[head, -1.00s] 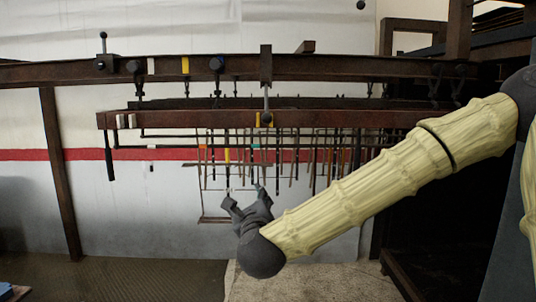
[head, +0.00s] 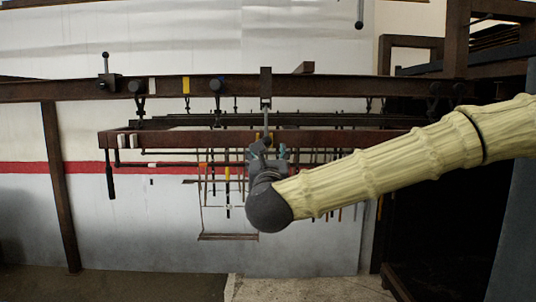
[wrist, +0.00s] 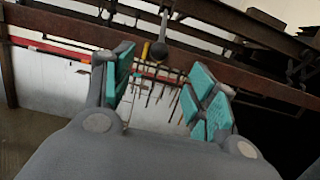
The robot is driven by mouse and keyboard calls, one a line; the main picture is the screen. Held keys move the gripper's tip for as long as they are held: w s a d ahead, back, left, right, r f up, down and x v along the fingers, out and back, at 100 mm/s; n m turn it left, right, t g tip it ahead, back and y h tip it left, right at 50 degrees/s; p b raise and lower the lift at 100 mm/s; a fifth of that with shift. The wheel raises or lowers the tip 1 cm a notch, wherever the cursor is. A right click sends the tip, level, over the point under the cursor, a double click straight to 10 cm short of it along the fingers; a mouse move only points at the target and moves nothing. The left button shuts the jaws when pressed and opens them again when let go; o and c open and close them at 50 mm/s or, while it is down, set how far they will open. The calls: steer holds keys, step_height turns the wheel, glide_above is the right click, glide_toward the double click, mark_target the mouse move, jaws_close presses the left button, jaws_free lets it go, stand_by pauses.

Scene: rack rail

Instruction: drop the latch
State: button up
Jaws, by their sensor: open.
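A pale metal rod with a dark round knob (wrist: 159,52) at its lower end and a yellow plate behind it hangs at the rail; this appears to be the latch. In the head view, its rod (head: 266,117) hangs below a short dark post on the upper rail, and my gripper mostly hides the knob. My gripper (head: 267,150) is in front of the lower rail. In the wrist view, my gripper (wrist: 162,90) is open, its teal-padded fingers apart, with the knob beyond the fingertips and between them. I see no contact.
The brown upper rail (head: 330,86) and lower rail (head: 190,139) span the view. Several thin rods hang below. A black-handled rod (head: 110,180) hangs at the lower rail's left end. Open floor lies below.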

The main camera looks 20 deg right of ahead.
mark_target(267, 144)
steer(key=x, duration=0.7)
steer(key=shift+x, duration=1)
steer(key=c, duration=0.9)
steer(key=shift+c, duration=0.2)
